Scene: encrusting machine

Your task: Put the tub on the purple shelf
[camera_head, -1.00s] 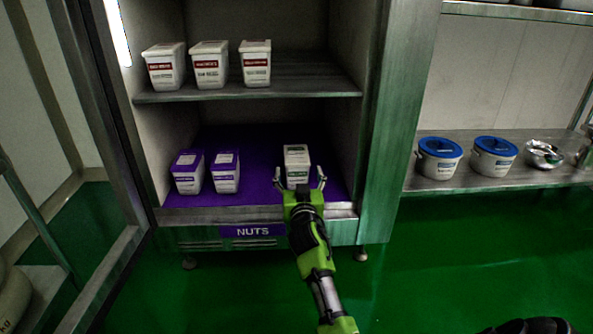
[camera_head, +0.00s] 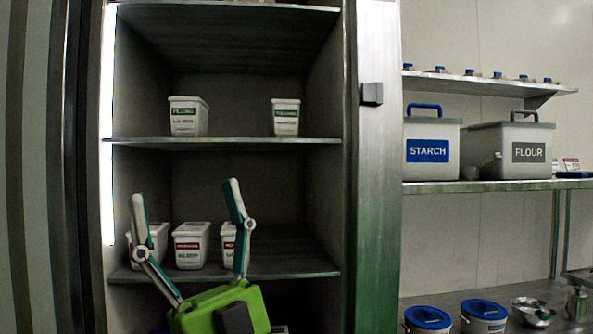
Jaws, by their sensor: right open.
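My right gripper (camera_head: 187,194) is open and raised, with its two fingers pointing up and spread apart. Nothing is between the fingers. It shows in front of the shelf with the red-label white tubs (camera_head: 192,246) and partly covers two of them. The purple shelf is below the picture now, so the green-label white tub seen on it earlier cannot be made out. My left gripper is not in view.
Two white tubs with green labels, one on the left (camera_head: 188,117) and one on the right (camera_head: 286,118), stand on the upper shelf (camera_head: 235,141). On the right are starch (camera_head: 432,165) and flour (camera_head: 500,165) bins and blue-lidded tubs (camera_head: 484,309).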

